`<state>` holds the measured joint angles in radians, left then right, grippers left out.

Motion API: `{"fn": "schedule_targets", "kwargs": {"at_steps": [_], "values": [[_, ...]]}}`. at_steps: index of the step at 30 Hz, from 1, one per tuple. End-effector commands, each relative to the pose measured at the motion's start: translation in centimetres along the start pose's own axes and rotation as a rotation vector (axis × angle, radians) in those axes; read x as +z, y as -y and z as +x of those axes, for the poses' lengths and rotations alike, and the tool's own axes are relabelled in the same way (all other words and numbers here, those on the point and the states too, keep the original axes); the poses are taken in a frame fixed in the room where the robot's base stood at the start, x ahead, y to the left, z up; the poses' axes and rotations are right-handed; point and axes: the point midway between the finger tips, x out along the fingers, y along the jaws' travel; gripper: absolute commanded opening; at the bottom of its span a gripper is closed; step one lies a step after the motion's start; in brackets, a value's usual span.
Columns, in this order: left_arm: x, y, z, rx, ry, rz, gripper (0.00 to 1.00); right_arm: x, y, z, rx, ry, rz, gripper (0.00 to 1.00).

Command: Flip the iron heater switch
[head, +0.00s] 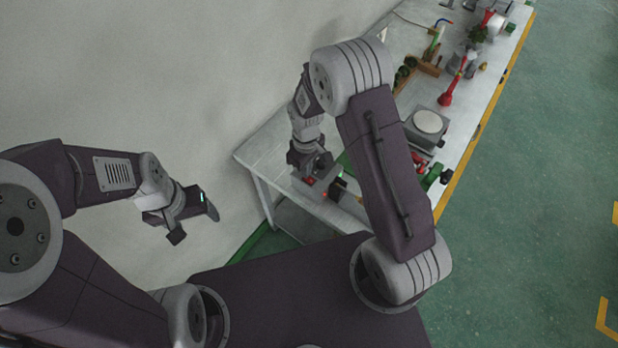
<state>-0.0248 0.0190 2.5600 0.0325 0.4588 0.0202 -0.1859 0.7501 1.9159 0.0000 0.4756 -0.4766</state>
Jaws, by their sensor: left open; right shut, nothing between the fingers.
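My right gripper (318,177) is shut and empty, low over the near end of the table. It is beside a small grey device (352,207) with dark and red-orange parts, partly hidden by the gripper and my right arm. I cannot tell whether this is the iron heater, and no switch can be made out clearly. I cannot tell whether the gripper touches it. My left gripper (196,226) is open and empty, off the table to the left, in front of the wall.
The light grey table (262,152) runs away to the upper right along the wall. A grey box with a round white plate (430,122), a red tool (446,98) and green and red items (432,177) stand on it. Green floor lies to the right.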

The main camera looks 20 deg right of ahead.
Motion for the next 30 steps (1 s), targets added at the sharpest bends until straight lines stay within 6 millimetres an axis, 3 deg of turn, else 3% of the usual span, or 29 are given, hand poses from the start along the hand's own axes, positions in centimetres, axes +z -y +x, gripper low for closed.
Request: {"fn": "schedule_targets", "kwargs": {"at_steps": [30], "values": [[0.07, 0.01, 0.70, 0.000, 0.000, 0.000, 0.73, -0.01, 0.00, 0.96, 0.000, 0.000, 0.000, 0.00]]}}
